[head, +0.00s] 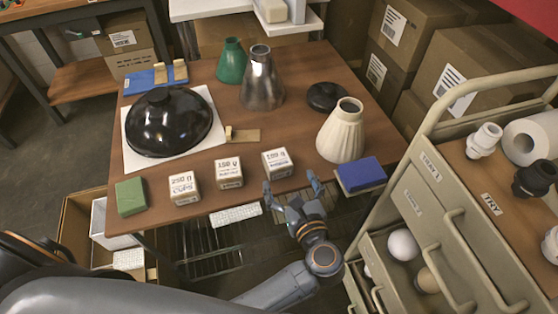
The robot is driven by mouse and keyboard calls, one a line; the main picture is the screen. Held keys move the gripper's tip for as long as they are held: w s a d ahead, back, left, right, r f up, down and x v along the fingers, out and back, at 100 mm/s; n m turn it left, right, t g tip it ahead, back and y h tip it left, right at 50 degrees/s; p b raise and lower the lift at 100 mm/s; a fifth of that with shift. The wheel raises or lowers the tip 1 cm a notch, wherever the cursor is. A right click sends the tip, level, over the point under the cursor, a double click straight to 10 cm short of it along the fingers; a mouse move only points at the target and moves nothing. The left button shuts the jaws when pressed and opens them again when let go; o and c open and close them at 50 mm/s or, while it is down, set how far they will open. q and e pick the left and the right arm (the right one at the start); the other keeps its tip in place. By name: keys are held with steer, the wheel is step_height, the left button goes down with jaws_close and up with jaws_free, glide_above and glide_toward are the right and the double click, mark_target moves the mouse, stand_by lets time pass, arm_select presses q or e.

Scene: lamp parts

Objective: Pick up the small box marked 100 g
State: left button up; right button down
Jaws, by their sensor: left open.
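The small box whose label looks like 100 g (277,164) is white on top with tan sides. It stands near the table's front edge, rightmost in a row of three similar boxes. The box marked 150 g (229,173) and the box marked 250 g (184,188) stand to its left. My left gripper (290,186) is open, with nothing between its fingers. It is just in front of the 100 g box at the table edge, fingers pointing towards the table. My right gripper is not in view.
On the table (200,65) a cream shade (342,132) and blue block (361,174) stand right of the box. A black dome (168,122) and metal shade (261,80) are behind. A green block (130,196) is left. A drawer cart (432,205) stands close on the right.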

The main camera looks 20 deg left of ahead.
mark_target(277, 158)
arm_select(q)
steer(key=x, duration=0.2)
steer(key=shift+w+a, duration=0.2)
steer(key=shift+w, duration=0.15)
steer(key=shift+w+a+f, duration=0.15)
steer(key=shift+w+a, duration=0.15)
steer(key=shift+w, duration=0.1)
steer(key=x, duration=0.2)
steer(key=p+x, duration=0.1)
steer(key=x, duration=0.1)
steer(key=shift+w+a+f+p, duration=0.1)
steer(key=shift+a+f+p, duration=0.2)
steer(key=shift+a, duration=0.15)
steer(key=c, duration=1.3)
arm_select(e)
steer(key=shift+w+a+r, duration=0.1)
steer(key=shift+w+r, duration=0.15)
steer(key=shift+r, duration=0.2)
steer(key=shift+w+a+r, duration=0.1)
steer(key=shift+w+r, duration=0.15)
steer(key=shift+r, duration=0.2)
arm_select(q)
steer(key=shift+r, duration=0.1)
